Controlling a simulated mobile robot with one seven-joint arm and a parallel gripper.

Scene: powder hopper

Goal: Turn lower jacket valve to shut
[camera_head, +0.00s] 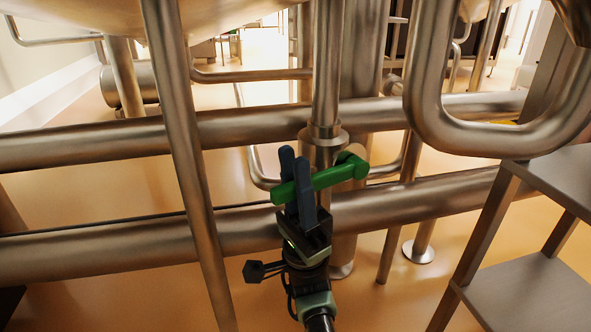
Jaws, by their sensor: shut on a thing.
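The valve's green lever handle (333,178) lies nearly level in the middle of the view, its pivot end (352,166) at the right beside a vertical steel pipe. My gripper (296,175) comes up from below and is shut on the lever near its left end. One dark finger shows on either side of the lever. The valve body behind the lever is partly hidden by the lever and my gripper. I see no label that tells which jacket valve this is.
Two horizontal steel pipes (100,143) run behind the valve. A slanting steel post (186,150) stands left of my gripper. A bent pipe (428,110) hangs at upper right, above a metal step stand (535,290). Open floor shows at lower left.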

